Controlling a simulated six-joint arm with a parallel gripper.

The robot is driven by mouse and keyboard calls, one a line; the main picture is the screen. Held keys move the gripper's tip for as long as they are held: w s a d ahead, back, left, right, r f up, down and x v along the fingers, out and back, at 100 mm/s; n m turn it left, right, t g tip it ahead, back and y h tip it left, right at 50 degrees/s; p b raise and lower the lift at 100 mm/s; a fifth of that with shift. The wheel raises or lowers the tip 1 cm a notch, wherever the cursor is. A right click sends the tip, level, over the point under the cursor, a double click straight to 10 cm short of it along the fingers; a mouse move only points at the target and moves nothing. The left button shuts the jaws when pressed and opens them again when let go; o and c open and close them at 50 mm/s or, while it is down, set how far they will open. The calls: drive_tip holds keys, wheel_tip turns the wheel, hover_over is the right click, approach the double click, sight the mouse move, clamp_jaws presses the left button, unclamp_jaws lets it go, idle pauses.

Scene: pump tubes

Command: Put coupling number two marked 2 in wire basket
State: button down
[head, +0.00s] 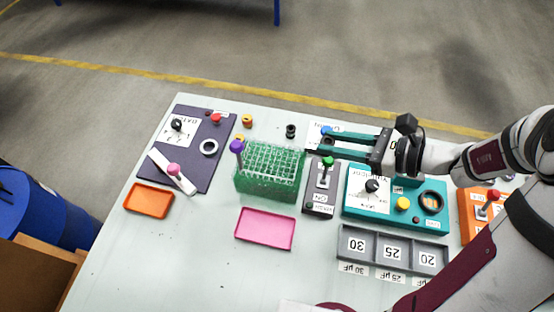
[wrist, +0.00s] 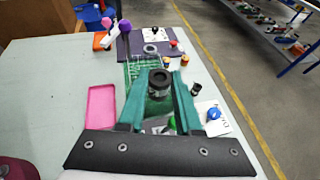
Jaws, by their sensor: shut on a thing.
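My gripper (head: 308,144) reaches in from the right in the head view, with its teal fingers at the right rear of the green wire basket (head: 270,186). In the wrist view my gripper (wrist: 159,95) is shut on a black ring-shaped coupling (wrist: 160,82). The held coupling is hard to make out in the head view, and I can read no number on it. The green mesh of the basket also shows in the wrist view (wrist: 133,72), beyond the held coupling. Another black coupling (head: 291,131) stands on the table behind the basket; it also shows in the wrist view (wrist: 196,88).
Two small yellow-orange pieces (head: 247,121) stand left of that coupling. A purple-knobbed post (head: 237,147) rises at the basket's left corner. A pink tray (head: 265,229) lies in front; a dark switch box (head: 320,188) and teal panel (head: 396,208) stand right. The front-left table is clear.

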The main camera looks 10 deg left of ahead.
hover_over(281, 168)
wheel_tip(281, 168, down, 6)
drive_tip(key=shift+f, duration=0.25)
wheel_tip(281, 168, down, 3)
drive_tip(key=shift+a+f, duration=0.1)
drive_tip(key=shift+f, duration=0.4)
drive_tip(key=shift+f, duration=0.2)
drive_tip(key=c, duration=0.6)
unclamp_jaws()
